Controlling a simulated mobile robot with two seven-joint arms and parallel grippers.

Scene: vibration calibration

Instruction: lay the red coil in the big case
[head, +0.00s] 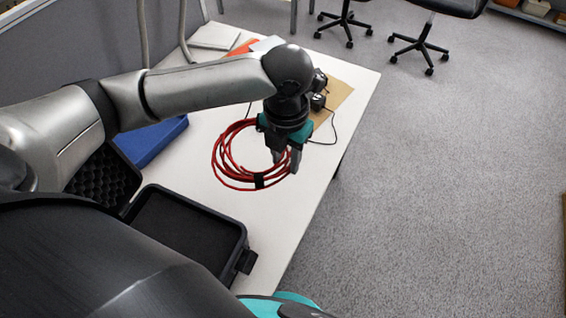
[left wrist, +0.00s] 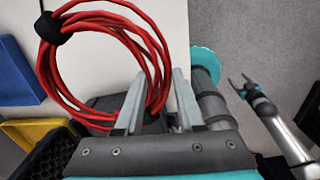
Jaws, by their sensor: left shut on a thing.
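The red coil (head: 228,165), a bundle of red cable loops with black straps, is over the white table in the head view. My left gripper (head: 285,163) is shut on its right side. In the left wrist view the coil (left wrist: 52,75) passes between the two fingers of my left gripper (left wrist: 158,95). I cannot tell how far the coil is above the table. The black case (head: 185,228) stands open at the table's near end, with its foam-lined lid (head: 105,180) at its left. My right gripper (left wrist: 243,86) is open and empty in the left wrist view.
A blue bin (head: 152,142) stands behind the case; a yellow bin (left wrist: 35,133) shows in the left wrist view. Dark devices with a cable (head: 318,90) lie by a brown board (head: 338,98) farther back. The table's right edge borders open floor.

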